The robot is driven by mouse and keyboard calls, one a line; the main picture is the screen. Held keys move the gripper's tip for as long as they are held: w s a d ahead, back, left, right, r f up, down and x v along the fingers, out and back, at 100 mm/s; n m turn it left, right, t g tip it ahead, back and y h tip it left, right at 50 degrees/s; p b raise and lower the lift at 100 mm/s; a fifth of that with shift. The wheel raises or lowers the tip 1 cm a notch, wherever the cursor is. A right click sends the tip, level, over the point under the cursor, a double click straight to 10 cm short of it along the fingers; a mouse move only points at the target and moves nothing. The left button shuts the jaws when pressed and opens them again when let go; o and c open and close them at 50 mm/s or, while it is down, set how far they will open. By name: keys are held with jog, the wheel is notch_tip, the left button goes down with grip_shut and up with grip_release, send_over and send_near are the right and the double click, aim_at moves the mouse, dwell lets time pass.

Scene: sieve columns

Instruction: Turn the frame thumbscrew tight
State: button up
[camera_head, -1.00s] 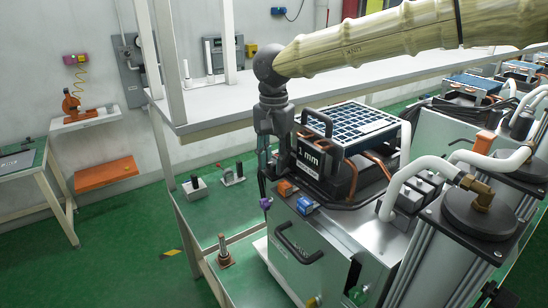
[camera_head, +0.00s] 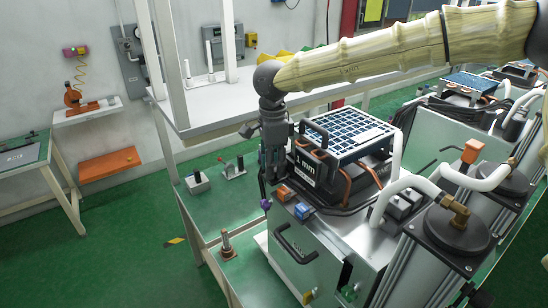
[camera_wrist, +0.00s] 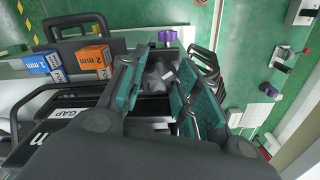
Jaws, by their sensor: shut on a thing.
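My gripper (camera_head: 272,170) points down at the near left side of the sieve frame (camera_head: 347,138), which carries a "1 mm" label (camera_head: 306,168). In the wrist view, the teal-padded fingers of my gripper (camera_wrist: 157,84) stand on both sides of a dark grey knob (camera_wrist: 160,76), which looks like the frame thumbscrew. They are shut on it. The knob's lower part and thread are hidden by the fingers and the frame. In the head view the knob is hidden behind my gripper.
An orange block (camera_head: 285,193) and a blue block (camera_head: 303,211) sit on the machine's top edge beside my gripper. A purple knob (camera_head: 265,204) is just below it. White hoses (camera_head: 398,190) rise at the right. The green bench (camera_head: 215,212) at the left is mostly clear.

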jog(key=m, duration=0.1)
jog(key=m+p, duration=0.1)
jog(key=m, duration=0.1)
jog(key=shift+w+a+r+m, duration=0.1)
jog(key=shift+a+r+m, duration=0.05)
jog(key=shift+r+m, duration=0.15)
jog(key=shift+w+m+p, duration=0.1)
jog(key=shift+m+p, duration=0.6)
jog(key=shift+m, duration=1)
jog(key=o, duration=0.7)
jog(key=shift+o, duration=0.2)
jog(key=shift+a+f, duration=0.1)
jog(key=shift+f, duration=0.1)
